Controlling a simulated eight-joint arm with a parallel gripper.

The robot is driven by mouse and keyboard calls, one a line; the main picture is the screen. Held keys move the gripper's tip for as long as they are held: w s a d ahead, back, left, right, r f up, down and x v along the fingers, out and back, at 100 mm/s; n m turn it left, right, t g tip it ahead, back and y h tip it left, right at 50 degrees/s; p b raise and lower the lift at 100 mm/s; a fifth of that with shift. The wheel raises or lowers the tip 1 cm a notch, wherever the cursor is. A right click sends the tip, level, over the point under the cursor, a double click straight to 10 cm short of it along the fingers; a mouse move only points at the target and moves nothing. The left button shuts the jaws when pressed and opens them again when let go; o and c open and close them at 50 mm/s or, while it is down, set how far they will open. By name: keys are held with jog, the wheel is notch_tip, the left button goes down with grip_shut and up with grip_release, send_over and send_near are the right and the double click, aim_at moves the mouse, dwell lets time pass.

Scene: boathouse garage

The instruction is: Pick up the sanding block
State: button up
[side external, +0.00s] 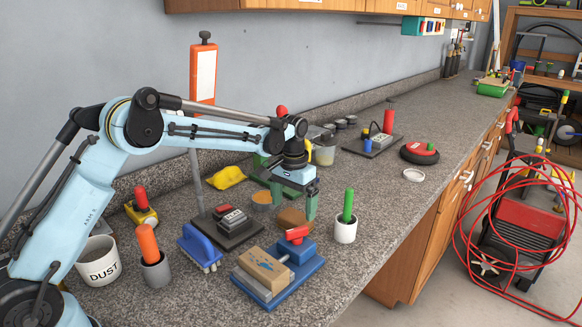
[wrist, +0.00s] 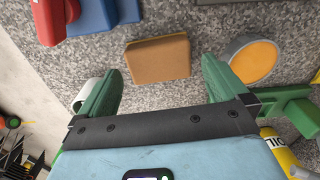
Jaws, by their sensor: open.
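The sanding block, a brown, cork-coloured block, lies flat on the speckled grey counter. In the wrist view the sanding block (wrist: 158,60) is ahead of and between my two green fingers, with counter showing on both sides. My gripper (wrist: 162,66) is open and empty. In the side view my gripper (side external: 293,211) points down over the sanding block (side external: 291,217), which is partly hidden by the fingers. I cannot tell the exact height of the fingertips above the counter.
A blue vise (side external: 300,275) holding a wooden piece is close in front. A white cup (side external: 345,231) with a green handle stands to the right. An orange-topped round tin (wrist: 254,58) is near one finger. A dark plate (side external: 228,236) carries a sander-like tool.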

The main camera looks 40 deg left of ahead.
aim_at(295, 216)
jog(key=shift+w+d+f, duration=0.1)
jog(key=shift+w+f, duration=0.05)
jog(key=shift+f, duration=1.05)
jog(key=shift+w+f, duration=0.15)
jog(key=shift+f, duration=1)
jog(key=c, duration=0.7)
notch_tip(295, 216, up, 10)
jog(key=shift+r, duration=0.1)
